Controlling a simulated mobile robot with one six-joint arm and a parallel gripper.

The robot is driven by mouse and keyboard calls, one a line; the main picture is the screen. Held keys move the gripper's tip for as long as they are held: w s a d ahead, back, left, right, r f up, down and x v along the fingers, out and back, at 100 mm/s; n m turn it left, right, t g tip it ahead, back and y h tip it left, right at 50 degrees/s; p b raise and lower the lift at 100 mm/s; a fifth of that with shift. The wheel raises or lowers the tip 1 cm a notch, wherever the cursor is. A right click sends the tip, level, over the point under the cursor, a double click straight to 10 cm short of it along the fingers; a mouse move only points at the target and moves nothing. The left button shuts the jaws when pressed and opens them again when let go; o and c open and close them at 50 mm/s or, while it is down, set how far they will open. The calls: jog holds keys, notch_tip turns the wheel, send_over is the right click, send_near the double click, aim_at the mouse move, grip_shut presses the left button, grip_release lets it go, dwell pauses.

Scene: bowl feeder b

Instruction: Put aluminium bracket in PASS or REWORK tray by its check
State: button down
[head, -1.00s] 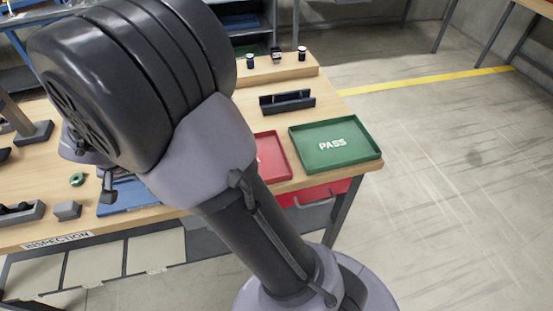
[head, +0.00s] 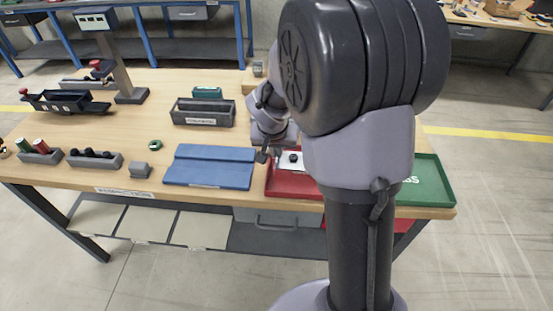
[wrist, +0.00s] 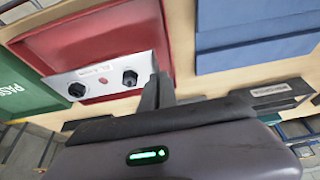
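The aluminium bracket (wrist: 105,75) is a silver plate with two black knobs, seen close up in the wrist view. In the head view the bracket (head: 291,160) shows over the left part of the red tray (head: 297,187). My gripper (wrist: 160,92) has its dark fingers close together at one end of the bracket and appears shut on it. In the head view my gripper (head: 263,154) is at the red tray's left side. I cannot tell whether the bracket touches the tray floor. The green PASS tray (head: 432,180) is to the right, partly hidden by my arm.
A blue mat (head: 210,167) lies left of the red tray. A dark labelled bin (head: 203,112) stands behind the mat. A gauge stand (head: 125,75), a black fixture (head: 65,101) and grey holders (head: 95,160) are further left. Bare wood lies between them.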

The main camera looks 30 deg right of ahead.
notch_tip(320, 180, down, 4)
jog(key=shift+r+b, duration=0.25)
jog(key=shift+b, duration=0.55)
jog(key=shift+r, duration=0.1)
jog(key=shift+f+b, duration=0.35)
jog(key=shift+b, duration=0.1)
jog(key=shift+f+b, duration=0.3)
jog(key=shift+b, duration=0.05)
jog(key=c, duration=1.6)
grip_release()
jog(key=shift+c, duration=0.2)
